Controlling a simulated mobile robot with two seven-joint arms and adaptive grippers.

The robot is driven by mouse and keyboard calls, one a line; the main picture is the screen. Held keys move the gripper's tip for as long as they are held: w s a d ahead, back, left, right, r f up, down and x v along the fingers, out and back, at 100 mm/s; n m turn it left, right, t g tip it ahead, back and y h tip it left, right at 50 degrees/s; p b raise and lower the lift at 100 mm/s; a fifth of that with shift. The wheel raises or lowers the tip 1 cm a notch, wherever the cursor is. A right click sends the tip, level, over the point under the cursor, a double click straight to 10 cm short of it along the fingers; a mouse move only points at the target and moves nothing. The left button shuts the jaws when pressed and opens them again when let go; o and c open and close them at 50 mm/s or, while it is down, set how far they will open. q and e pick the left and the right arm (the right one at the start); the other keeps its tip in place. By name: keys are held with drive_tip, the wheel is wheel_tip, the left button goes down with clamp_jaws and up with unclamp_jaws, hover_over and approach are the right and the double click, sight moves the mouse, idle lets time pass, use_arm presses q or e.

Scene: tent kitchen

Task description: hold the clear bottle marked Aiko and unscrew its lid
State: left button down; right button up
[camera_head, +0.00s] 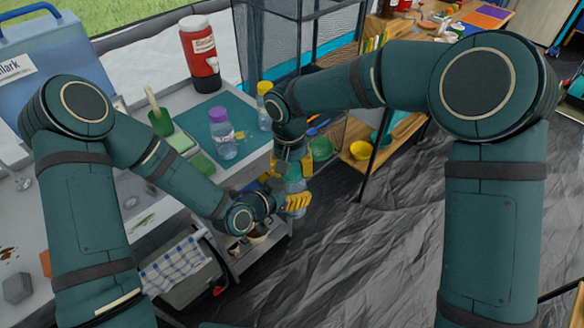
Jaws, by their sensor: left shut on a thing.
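A clear bottle (295,186) is upright in front of the table's right edge, off the tabletop. My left gripper (284,201) is shut on it from the side, yellow fingers around its body. My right gripper (291,168) points down from above, with its yellow fingers at the bottle's top. The lid is hidden among those fingers, and I cannot tell whether they grip it. The name on this bottle is not readable.
A purple-lidded bottle (223,138) and a yellow-lidded bottle (265,108) stand on the teal mat (203,116). A red and white jug (200,55) stands behind. The dark floor (370,240) is clear.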

drive_tip(key=o, duration=1.3)
drive_tip(key=shift+c, duration=0.2)
drive_tip(key=shift+o, duration=0.2)
drive_tip(key=shift+a+r, duration=0.15)
drive_tip(key=shift+r, duration=3.7)
drive_tip(key=shift+d+f, duration=0.2)
drive_tip(key=shift+f, duration=3.65)
drive_tip(key=c, duration=1.3)
drive_tip(key=o, duration=1.3)
drive_tip(key=shift+c, duration=0.2)
drive_tip(key=shift+r, duration=0.1)
